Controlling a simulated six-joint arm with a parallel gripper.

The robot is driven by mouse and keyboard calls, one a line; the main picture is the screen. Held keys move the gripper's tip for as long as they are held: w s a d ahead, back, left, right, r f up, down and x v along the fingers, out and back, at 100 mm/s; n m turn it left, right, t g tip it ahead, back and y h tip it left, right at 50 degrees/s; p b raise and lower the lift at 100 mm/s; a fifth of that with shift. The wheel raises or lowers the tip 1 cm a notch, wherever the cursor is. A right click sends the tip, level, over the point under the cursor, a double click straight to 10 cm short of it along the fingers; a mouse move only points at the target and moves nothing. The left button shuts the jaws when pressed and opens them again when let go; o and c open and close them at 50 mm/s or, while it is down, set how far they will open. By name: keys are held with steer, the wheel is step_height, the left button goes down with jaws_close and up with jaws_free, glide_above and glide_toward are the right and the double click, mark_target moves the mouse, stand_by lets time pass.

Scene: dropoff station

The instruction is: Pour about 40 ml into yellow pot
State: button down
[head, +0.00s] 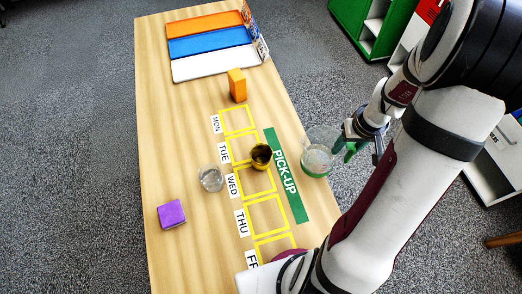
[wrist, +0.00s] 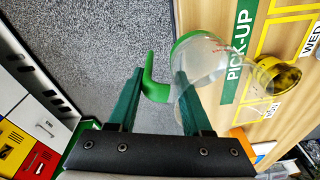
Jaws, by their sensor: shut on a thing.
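The yellow pot (head: 261,157) stands on the table near the TUE and WED squares, with a dark inside; it also shows at the right of the wrist view (wrist: 286,78). A clear jug (head: 318,158) with green trim is at the table's right edge, right of the pot and apart from it in the head view. It also shows in the wrist view (wrist: 208,62), with its green handle (wrist: 150,82) between my fingers. My gripper (head: 352,142) is shut on the jug's handle. The jug looks roughly upright; its liquid level is hard to read, and no stream shows.
A clear glass (head: 211,178) stands left of the pot. A purple block (head: 171,214) lies farther left, and an orange block (head: 237,85) stands behind. Orange, blue and white trays (head: 210,46) are at the far end. A green PICK-UP strip (head: 296,203) runs along the right.

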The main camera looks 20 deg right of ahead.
mark_target(313, 130)
steer(key=shift+a+r, duration=0.1)
steer(key=shift+w+a+r+g+h, duration=0.3)
steer(key=shift+a+r+h, duration=0.3)
steer(key=shift+r+h, duration=0.25)
steer(key=a+r+h, duration=0.1)
steer(key=a+h, duration=0.1)
steer(key=w+a+r+g+h, duration=0.1)
steer(key=a+r+h, duration=0.1)
steer(key=h, duration=0.1)
steer(key=w+a+r+g+h, duration=0.1)
steer(key=a+h, duration=0.1)
steer(key=a, duration=0.1)
steer(key=shift+w+r+n, duration=0.25)
steer(key=shift+n, duration=0.05)
steer(key=shift+w+a+r+g+h, duration=0.15)
steer(key=shift+a+r+g+h, duration=0.2)
steer(key=shift+h, duration=0.4)
steer(key=shift+w+a+r+g+h, duration=0.2)
steer(key=shift+a+r+h, duration=0.15)
steer(key=shift+a+h, duration=0.15)
steer(key=shift+w+a+r+g+h, duration=0.1)
steer(key=shift+a+r+g+h, duration=0.05)
steer(key=shift+a+r+h, duration=0.3)
stand_by(2.2)
